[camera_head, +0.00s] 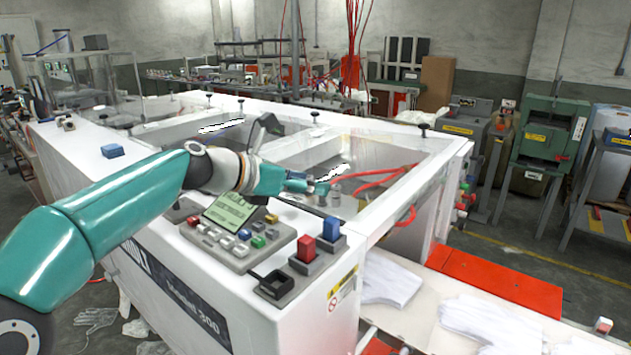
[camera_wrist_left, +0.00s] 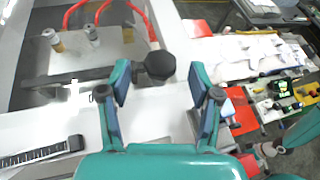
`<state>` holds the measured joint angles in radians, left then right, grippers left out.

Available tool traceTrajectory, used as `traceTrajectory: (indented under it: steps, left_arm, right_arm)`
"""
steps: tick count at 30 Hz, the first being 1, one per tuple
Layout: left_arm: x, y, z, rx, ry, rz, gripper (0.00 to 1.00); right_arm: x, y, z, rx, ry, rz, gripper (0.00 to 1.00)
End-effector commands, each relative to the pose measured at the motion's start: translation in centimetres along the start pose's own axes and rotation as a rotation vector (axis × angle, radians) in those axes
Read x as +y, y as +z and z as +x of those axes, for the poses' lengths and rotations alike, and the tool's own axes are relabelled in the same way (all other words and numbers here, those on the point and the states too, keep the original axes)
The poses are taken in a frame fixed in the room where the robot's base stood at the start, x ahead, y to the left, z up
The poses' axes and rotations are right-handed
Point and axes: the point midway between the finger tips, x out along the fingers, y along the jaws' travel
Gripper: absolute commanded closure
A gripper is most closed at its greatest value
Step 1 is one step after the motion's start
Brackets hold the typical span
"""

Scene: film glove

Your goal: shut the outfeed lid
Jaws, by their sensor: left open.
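My left gripper (camera_head: 318,187) reaches over the near rim of the white machine (camera_head: 110,185), at its right-hand end bay. In the left wrist view the left gripper (camera_wrist_left: 160,80) is open, its two teal fingers apart. A round black knob (camera_wrist_left: 160,66) shows between and just beyond the fingertips, over the white rim; I cannot tell whether they touch it. The end bay is framed in white (camera_head: 395,200), and red hoses (camera_head: 380,177) and small metal cylinders show in it. A clear outfeed lid cannot be told apart with certainty, nor its angle. My right gripper is not in view.
A control panel with a screen (camera_head: 230,212) and red and blue blocks (camera_head: 331,229) stand on the machine's near ledge. White gloves (camera_head: 390,283) lie on the outfeed table at right. Other black knobs (camera_head: 425,129) stand on the frame.

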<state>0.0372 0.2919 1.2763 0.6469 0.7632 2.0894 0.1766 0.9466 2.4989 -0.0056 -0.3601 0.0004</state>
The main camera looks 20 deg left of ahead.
Motion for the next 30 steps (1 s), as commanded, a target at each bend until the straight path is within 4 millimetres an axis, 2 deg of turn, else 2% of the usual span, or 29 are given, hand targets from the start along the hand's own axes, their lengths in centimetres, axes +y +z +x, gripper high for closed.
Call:
traceTrajectory:
  steps: [3, 6, 16, 27, 30]
  left_arm:
    - [0.0, 0.1, 1.4, 0.000, -0.001, 0.000, 0.37]
    - [0.0, 0.1, 2.0, -0.001, 0.000, 0.001, 0.37]
    - [0.0, 0.0, 2.3, -0.001, 0.002, 0.000, 0.37]
    - [0.1, 0.0, 2.2, -0.001, 0.002, 0.001, 0.98]
    - [0.1, 0.0, 2.2, -0.001, 0.002, 0.001, 1.00]
  right_arm:
    - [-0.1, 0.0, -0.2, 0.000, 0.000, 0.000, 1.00]
    - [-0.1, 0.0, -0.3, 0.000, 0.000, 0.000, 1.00]
    - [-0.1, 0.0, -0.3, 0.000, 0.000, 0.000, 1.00]
    - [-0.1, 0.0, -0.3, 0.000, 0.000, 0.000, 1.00]
    - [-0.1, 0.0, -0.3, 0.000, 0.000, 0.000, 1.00]
